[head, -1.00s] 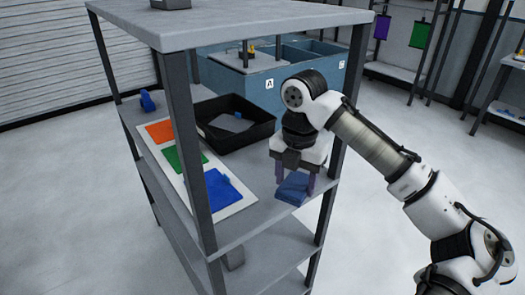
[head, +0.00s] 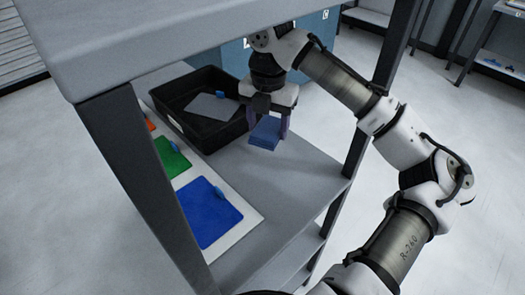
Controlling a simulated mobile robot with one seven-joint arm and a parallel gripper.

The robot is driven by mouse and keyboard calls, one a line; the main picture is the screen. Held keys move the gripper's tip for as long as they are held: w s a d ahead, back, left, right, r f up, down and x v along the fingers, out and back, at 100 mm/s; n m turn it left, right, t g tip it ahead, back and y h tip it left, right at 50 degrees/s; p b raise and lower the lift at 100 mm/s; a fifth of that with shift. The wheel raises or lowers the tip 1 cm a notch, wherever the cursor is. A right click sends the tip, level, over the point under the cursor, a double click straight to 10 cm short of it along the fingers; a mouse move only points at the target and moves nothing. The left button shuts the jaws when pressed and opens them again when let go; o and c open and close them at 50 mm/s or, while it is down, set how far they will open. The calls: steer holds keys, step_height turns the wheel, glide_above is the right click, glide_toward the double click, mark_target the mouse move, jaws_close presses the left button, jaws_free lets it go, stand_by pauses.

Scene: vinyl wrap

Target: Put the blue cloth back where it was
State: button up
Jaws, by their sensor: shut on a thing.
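The blue cloth (head: 264,134) is a folded, layered block between the purple fingers of my gripper (head: 268,122). My gripper points down and is shut on the cloth. The cloth is beside the right end of the black tray (head: 185,131), over the grey shelf (head: 270,187). I cannot tell whether its underside touches the shelf. The gripper's fingers hide part of the cloth's sides.
A white board with orange, green (head: 172,160) and blue (head: 205,220) swatches lies at the left. Small blue pieces sit on the swatches and in the tray with a grey sheet (head: 210,107). Dark posts and the upper shelf (head: 150,35) frame the space. Bare shelf lies in front.

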mark_target(267, 164)
step_height(267, 164, down, 10)
steer(key=shift+s+r+p, duration=0.15)
steer(key=shift+r+p, duration=0.05)
steer(key=shift+p, duration=0.65)
steer(key=o, duration=0.9)
steer(key=shift+c, duration=0.2)
steer(key=shift+r, duration=0.1)
step_height(267, 164, up, 12)
steer(key=shift+f+b, duration=0.1)
steer(key=shift+b, duration=1)
